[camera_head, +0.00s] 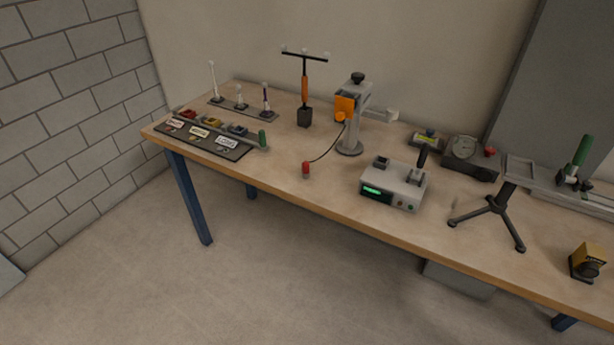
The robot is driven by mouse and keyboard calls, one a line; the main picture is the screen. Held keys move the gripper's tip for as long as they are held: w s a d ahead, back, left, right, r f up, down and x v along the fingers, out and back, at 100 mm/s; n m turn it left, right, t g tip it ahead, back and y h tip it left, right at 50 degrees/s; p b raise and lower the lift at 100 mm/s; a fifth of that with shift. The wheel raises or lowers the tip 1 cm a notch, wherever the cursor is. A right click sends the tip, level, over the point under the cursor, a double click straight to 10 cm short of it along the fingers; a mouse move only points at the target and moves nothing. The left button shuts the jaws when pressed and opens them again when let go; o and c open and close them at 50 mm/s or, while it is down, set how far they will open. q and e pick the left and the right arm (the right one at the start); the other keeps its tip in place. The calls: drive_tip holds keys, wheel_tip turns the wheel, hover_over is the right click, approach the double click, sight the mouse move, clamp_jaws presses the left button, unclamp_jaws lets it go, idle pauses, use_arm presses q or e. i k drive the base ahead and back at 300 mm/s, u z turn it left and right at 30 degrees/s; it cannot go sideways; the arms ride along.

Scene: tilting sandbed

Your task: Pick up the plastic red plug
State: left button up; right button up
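A small red plug (306,167) stands on the wooden table (290,180) near its front edge, left of the grey box with a green display. A thin black cable (328,152) runs from it up toward the orange part on the grey stand. The plug's lower end looks pale; it is too small to tell more. Neither of my grippers shows in the head view.
The grey display box (394,186) stands right of the plug, and the grey stand (351,130) behind it. A black tripod (497,208) stands further right. A dark tray (209,137) lies at the left. The table around the plug is clear.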

sight(306, 165)
drive_tip(key=k, duration=0.35)
drive_tip(key=u, duration=0.95)
drive_tip(key=i, duration=1.5)
drive_tip(key=z, duration=0.45)
